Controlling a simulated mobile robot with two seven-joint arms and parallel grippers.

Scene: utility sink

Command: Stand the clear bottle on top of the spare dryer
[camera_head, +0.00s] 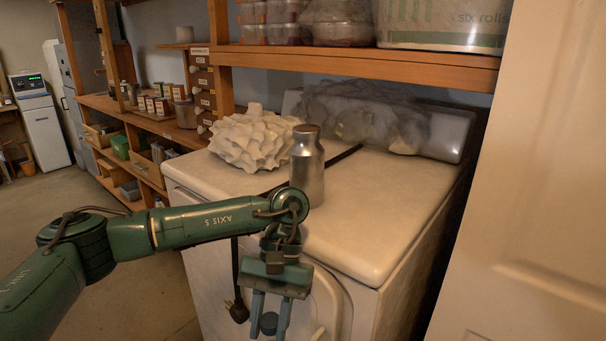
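The spare dryer (370,220) is the white machine in the middle, with a wide top. A smooth grey bottle (308,178) with a cap stands upright on its top near the left edge; it looks silvery, and I cannot tell whether it is the clear one. My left gripper (269,325) hangs fingers down in front of the dryer, below the bottle and apart from it. A small dark round thing (268,323) shows between its fingers; I cannot tell whether they grip it. My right gripper is out of view.
A white ruffled object (254,138) sits behind the bottle on the dryer. A translucent bag (365,115) lies at the back by the panel. A wooden shelf (360,60) overhangs the rear. The dryer top's front right is clear. A pale door (530,200) stands at right.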

